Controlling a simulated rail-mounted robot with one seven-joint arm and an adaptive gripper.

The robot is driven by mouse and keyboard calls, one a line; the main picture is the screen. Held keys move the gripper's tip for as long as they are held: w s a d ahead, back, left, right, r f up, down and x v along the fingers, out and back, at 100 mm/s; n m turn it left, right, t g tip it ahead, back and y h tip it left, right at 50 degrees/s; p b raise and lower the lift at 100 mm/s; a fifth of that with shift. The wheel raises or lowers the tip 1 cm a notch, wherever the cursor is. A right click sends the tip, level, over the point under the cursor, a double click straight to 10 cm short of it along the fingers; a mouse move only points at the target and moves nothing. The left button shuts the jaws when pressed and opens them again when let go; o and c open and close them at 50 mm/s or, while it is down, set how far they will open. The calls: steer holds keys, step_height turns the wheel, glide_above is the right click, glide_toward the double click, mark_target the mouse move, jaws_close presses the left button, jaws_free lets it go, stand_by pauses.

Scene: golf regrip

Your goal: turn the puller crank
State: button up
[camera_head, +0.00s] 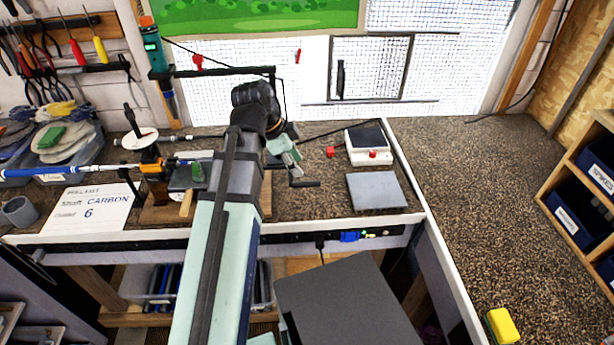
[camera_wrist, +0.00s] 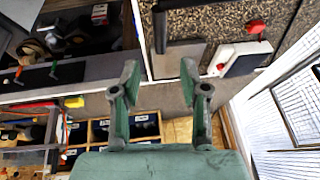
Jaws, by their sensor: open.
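The puller crank (camera_head: 305,183) appears as a dark bent handle at the right end of the puller, just below my gripper. The rest of the puller is largely hidden behind my arm. My gripper (camera_head: 288,158) hangs over the bench, just above and left of the handle; contact cannot be told. In the wrist view my gripper (camera_wrist: 158,78) has its two fingers spread with nothing clearly held. A dark upright bar (camera_wrist: 160,30) shows beyond the fingers; whether it is the crank is unclear. A blue golf shaft (camera_head: 75,174) lies level, left of my arm.
A grey plate (camera_head: 376,190) and a white scale (camera_head: 368,147) with a dark top stand right of the crank. A red knob-like piece (camera_head: 330,152) lies nearby. A white sign (camera_head: 88,207) lies front left. A black rail (camera_head: 225,71) crosses behind my wrist.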

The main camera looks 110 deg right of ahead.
mark_target(308, 182)
steer(key=shift+p+x, duration=1.05)
steer(key=shift+x, duration=3.1)
jaws_close()
